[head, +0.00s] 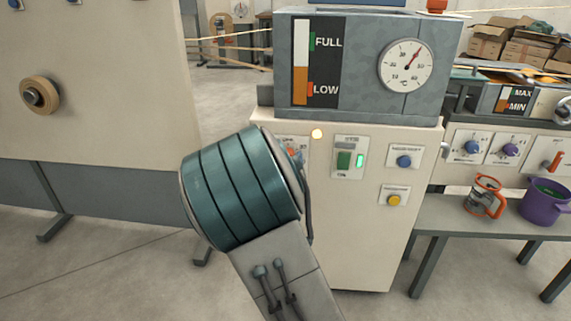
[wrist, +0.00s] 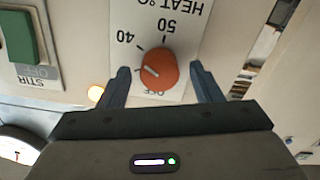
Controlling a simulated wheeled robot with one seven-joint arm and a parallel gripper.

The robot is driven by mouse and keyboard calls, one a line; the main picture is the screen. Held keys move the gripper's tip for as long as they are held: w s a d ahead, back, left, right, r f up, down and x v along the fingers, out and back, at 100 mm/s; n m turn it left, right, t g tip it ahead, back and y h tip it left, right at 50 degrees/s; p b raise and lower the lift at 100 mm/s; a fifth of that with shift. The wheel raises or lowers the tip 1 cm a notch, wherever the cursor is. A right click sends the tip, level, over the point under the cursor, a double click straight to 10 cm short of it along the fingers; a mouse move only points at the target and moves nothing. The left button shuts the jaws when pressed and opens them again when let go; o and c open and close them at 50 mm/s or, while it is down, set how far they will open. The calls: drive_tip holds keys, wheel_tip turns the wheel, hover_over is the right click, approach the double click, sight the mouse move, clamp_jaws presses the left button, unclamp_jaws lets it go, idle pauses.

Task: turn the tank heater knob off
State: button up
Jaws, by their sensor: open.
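The tank heater knob (wrist: 158,68) is orange and round, on a white plate marked HEAT °C, seen upside down in the wrist view. The plate reads OFF, 40 and 50. The knob's pale mark lies on its left side, seemingly between OFF and 40; its exact setting is hard to read. My gripper (wrist: 160,68) is open, with one finger on each side of the knob and gaps visible on both sides. I cannot tell whether the fingertips reach past the knob's face. In the head view my arm covers the gripper and most of the heater plate (head: 291,142).
A lit amber lamp (head: 316,133) and a green STIR switch (head: 344,160) sit beside the heater plate. Blue (head: 404,161) and yellow (head: 394,200) controls are further right. A dial gauge (head: 406,66) is above. A bench (head: 455,212) with containers stands right.

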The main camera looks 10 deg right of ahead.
drive_tip(key=shift+w+d, duration=0.15)
drive_tip(key=shift+w, duration=0.3)
